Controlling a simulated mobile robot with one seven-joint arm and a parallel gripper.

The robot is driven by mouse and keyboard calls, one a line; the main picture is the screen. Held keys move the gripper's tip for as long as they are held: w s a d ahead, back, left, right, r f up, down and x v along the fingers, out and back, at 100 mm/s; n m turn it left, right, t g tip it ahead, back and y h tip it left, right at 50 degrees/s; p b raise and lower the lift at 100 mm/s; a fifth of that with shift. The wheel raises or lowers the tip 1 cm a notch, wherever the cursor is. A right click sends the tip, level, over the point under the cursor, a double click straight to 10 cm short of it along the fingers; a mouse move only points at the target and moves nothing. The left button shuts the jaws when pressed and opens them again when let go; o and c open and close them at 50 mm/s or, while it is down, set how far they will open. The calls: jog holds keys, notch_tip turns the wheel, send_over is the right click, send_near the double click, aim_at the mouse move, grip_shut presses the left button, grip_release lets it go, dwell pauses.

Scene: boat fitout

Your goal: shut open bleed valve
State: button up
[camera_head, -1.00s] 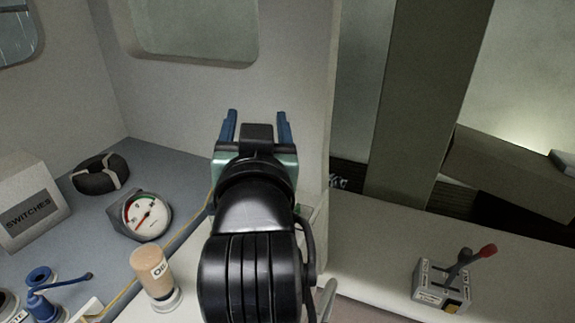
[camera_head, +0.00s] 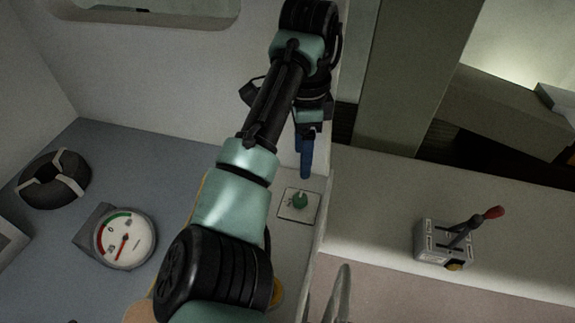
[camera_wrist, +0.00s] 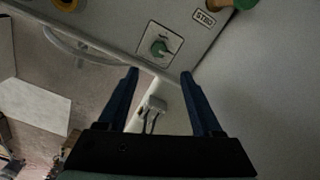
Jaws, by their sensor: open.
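No part in the current views is clearly marked as a bleed valve. A green knob (camera_head: 300,200) sits on a small pale square plate on the white ledge. The knob also shows in the wrist view (camera_wrist: 159,47), beyond the fingertips and near the middle. My gripper (camera_head: 305,165) has blue fingers pointing down, just above and behind the knob in the head view. In the wrist view my gripper (camera_wrist: 160,74) is open, with nothing between its fingers, and appears apart from the knob.
A round gauge (camera_head: 124,240) and a black coiled ring (camera_head: 54,180) stand on the grey counter. A grey lever box (camera_head: 446,243) with a red-tipped lever is at right. In the wrist view, a small lettered label (camera_wrist: 204,18) sits near the knob. A curved rail (camera_head: 342,295) rises below.

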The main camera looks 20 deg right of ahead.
aim_at(300, 198)
jog(key=f, duration=1.1)
jog(key=shift+s+p, duration=0.3)
jog(key=shift+p, duration=0.05)
jog(key=shift+w+f, duration=0.1)
jog(key=shift+f, duration=0.55)
grip_shut()
